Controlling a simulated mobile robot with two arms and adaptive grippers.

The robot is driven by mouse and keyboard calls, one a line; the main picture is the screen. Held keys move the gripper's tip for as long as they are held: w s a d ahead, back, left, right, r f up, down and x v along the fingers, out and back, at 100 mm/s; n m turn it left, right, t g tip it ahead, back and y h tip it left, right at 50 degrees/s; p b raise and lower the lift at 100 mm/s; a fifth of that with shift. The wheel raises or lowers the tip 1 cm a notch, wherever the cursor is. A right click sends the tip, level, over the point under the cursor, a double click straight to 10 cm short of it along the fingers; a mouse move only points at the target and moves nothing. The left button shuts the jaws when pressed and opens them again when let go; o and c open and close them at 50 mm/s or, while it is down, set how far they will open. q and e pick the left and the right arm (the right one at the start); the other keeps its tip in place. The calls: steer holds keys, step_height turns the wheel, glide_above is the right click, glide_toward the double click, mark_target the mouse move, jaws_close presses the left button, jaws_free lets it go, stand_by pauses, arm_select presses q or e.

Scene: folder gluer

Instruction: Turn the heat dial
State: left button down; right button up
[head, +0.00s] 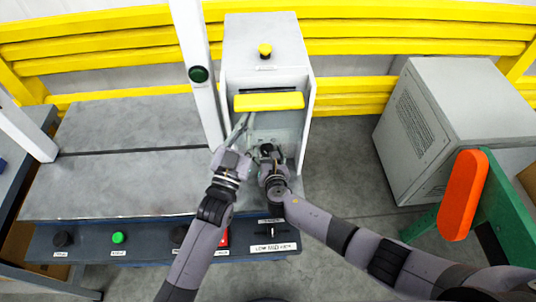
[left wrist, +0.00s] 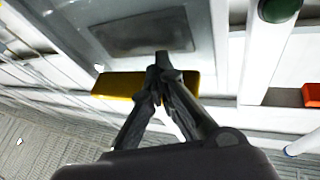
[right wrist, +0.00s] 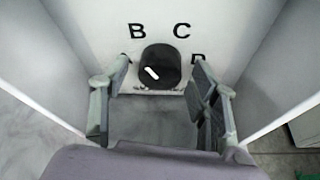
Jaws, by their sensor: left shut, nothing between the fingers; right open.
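The heat dial is a round black knob with a short white mark, in the right wrist view (right wrist: 160,67). Letters B and C stand above it, with partly hidden letters lower at each side. The white mark slants on the left of its face. In the head view the dial (head: 267,149) is small, by my right gripper (head: 268,158). That gripper is open; its fingers (right wrist: 160,100) are either side of the dial's lower front, with no clear contact. My left gripper (head: 244,122) is shut and empty, its tips (left wrist: 163,62) near the yellow bar (left wrist: 118,84).
The dial sits in a recess between pale side walls (right wrist: 285,65) of the cabinet (head: 262,30). A white post (head: 197,85) with a green button stands left. A labelled control panel (head: 118,239) is in front. A grey box (head: 440,125) and orange-and-green piece (head: 463,195) stand right.

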steer(key=shift+c, duration=0.2)
steer(key=c, duration=1.1)
steer(key=m+y, duration=0.1)
steer(key=m, duration=0.1)
steer(key=m+y, duration=0.1)
steer(key=m, duration=0.1)
steer(key=shift+d+t+y, duration=0.25)
steer(key=shift+t+y, duration=0.05)
steer(key=shift+d+f+m+t+y, duration=0.1)
steer(key=shift+m+t+y, duration=0.3)
steer(key=shift+m, duration=0.7)
steer(key=shift+f+m+t+y, duration=0.1)
steer(key=shift+m+t+y, duration=0.1)
steer(key=shift+m+y, duration=0.65)
steer(key=shift+m, duration=0.45)
steer(key=o, duration=1.1)
